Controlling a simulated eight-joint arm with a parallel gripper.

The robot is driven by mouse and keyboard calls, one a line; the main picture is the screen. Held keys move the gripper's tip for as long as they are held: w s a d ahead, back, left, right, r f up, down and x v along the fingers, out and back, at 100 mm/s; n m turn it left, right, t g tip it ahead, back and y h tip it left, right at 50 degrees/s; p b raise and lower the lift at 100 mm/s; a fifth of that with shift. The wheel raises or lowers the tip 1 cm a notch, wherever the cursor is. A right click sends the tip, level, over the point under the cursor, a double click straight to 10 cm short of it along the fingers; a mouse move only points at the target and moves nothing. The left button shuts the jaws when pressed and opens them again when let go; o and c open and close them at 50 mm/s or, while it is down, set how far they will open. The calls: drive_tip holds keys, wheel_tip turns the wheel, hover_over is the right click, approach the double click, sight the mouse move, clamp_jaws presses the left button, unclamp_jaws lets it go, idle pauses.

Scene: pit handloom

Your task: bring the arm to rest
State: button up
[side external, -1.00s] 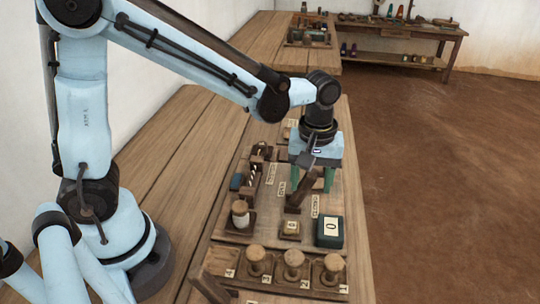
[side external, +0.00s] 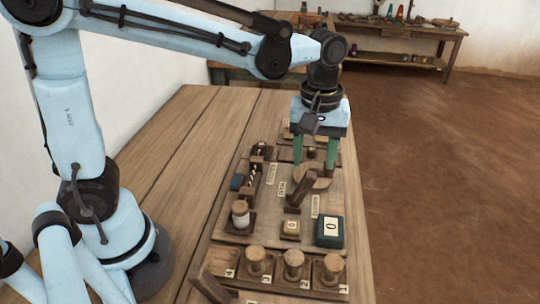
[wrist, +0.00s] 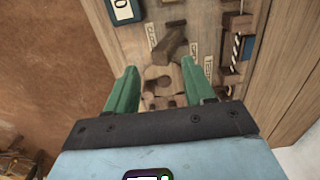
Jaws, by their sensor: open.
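My gripper (side external: 317,160) hangs above the loom board on the table, its two green fingers pointing down and spread apart. In the wrist view my gripper (wrist: 162,90) is open, with nothing held between the fingers. Below the fingers are small wooden parts fixed on the board, and a tilted dark wooden lever (side external: 301,188) stands in front of them. The gripper appears apart from these parts.
The board (side external: 265,215) carries a dark green box (side external: 330,231) marked 0, a white spool (side external: 240,213) and a striped rod (side external: 254,172). Several round wooden knobs (side external: 293,262) stand at the front edge. A bench (side external: 400,58) stands far back. Bare table lies left of the board.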

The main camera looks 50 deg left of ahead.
drive_tip(key=s+a+m+t, duration=0.7)
drive_tip(key=a+m, duration=0.2)
drive_tip(key=shift+r, duration=0.2)
idle(0.3)
